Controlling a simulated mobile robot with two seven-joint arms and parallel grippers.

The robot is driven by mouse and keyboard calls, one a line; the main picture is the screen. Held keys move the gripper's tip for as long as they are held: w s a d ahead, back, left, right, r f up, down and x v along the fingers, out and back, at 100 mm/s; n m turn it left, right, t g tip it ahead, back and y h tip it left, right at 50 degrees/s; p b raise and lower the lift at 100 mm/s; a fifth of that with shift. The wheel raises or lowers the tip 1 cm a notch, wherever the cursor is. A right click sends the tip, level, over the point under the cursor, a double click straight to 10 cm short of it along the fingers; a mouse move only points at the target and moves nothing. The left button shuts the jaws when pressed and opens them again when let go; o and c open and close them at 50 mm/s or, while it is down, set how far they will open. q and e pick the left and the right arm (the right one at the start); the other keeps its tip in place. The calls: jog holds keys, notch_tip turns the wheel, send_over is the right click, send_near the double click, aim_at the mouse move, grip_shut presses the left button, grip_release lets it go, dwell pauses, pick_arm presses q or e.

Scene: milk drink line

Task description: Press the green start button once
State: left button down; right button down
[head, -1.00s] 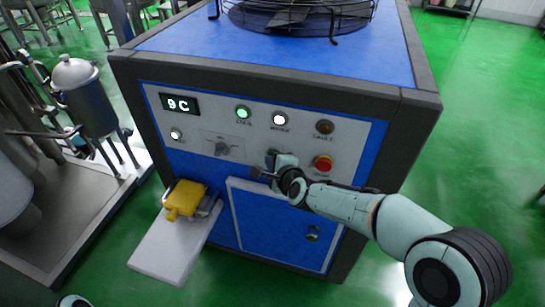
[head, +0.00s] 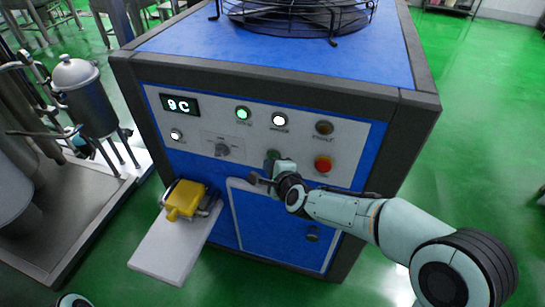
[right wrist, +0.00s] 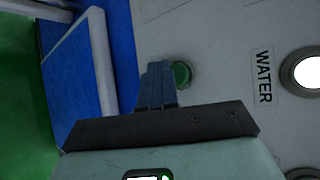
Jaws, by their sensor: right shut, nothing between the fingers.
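The green start button (head: 273,155) is on the light panel of the blue machine, left of the red button, and my right gripper partly covers it in the head view. In the right wrist view the button (right wrist: 182,74) shows just right of the fingertips. My right gripper (head: 269,174) is shut and empty, close in front of the panel and slightly below the button. Its fingers (right wrist: 158,80) point toward the panel in the right wrist view. I cannot tell whether they touch it. My left gripper is not in view.
A lit green lamp (head: 243,113), a lit white lamp (head: 279,120) and an amber lamp (head: 324,127) sit above. A red button (head: 323,164) is right of my gripper, a knob (head: 222,149) left. A yellow item (head: 184,199) lies on the shelf (head: 165,248).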

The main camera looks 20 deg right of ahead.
jog(key=s+a, duration=0.2)
jog(key=s+p, duration=0.1)
jog(key=s, duration=0.1)
jog(key=shift+s+a, duration=0.1)
jog(key=shift+a, duration=0.3)
dwell(0.6)
jog(key=s+d+f+n+g+p, duration=0.1)
jog(key=s+f+n+g+p, duration=0.3)
jog(key=s+f, duration=0.55)
jog(key=s+d+f+n+g+p, duration=0.15)
jog(key=s+f+n+g, duration=0.35)
jog(key=f, duration=1)
jog(key=s+a+f+n+g+y+p, duration=0.1)
jog(key=s+f+n+g+p, duration=0.1)
jog(key=s, duration=0.7)
jog(key=s+a+f+n+g+y+p, duration=0.1)
jog(key=s+f+n, duration=0.4)
jog(key=s, duration=0.5)
jog(key=shift+s+a+n+g+p, duration=0.25)
jog(key=shift+a+g+p, duration=0.4)
jog(key=shift+g, duration=0.35)
jog(key=shift+w+d, duration=0.1)
